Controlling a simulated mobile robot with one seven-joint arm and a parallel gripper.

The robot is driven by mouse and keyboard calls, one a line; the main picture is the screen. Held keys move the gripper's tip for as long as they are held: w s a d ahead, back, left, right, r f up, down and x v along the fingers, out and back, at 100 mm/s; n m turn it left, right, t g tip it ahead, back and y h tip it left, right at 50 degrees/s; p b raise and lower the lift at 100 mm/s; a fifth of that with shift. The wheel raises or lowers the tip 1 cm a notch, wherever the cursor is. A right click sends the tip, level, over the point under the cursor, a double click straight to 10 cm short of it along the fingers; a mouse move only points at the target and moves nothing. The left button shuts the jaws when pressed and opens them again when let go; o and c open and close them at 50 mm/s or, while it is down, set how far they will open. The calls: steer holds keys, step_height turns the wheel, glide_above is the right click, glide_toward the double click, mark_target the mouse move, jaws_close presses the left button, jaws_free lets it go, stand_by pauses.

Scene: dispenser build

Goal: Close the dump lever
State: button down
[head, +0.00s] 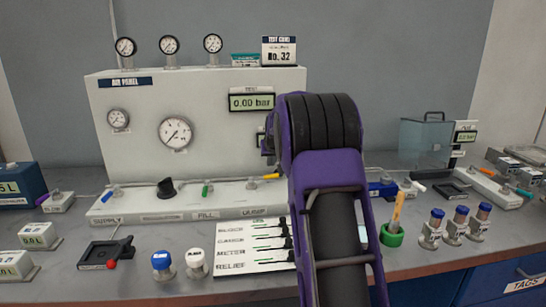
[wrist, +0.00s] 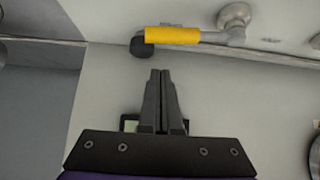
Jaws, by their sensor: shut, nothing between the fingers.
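The dump lever has a yellow sleeve (head: 271,177) and shows above the DUMP label on the front ledge of the air panel (head: 230,140). Its handle lies sideways, pointing right from its mount, and my arm stands close to its right. In the wrist view the yellow sleeve (wrist: 172,35) lies across the top, with a round metal mount (wrist: 235,15) at its right and a dark piece at its left end. My gripper (wrist: 160,72) is shut and empty, its fingertips apart from and below the sleeve in that picture. In the head view my arm hides the fingertips.
The panel display (head: 251,102) reads 0.00 bar. A green lever (head: 206,190), a black knob (head: 166,188) and a blue lever (head: 108,195) stand along the ledge. A slider board (head: 235,262), capped bottles and a green cup (head: 393,235) stand on the bench in front.

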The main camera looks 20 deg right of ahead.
mark_target(265, 177)
steer(key=shift+w+f, duration=0.1)
steer(key=shift+f, duration=0.35)
steer(key=shift+s+a+f+b, duration=0.1)
steer(key=shift+s+a+b, duration=0.1)
steer(key=shift+s, duration=0.7)
steer(key=shift+s+a+f+b, duration=0.1)
steer(key=shift+s+a+b, duration=0.1)
steer(key=shift+s, duration=0.65)
steer(key=shift+a, duration=0.15)
steer(key=shift+s, duration=0.15)
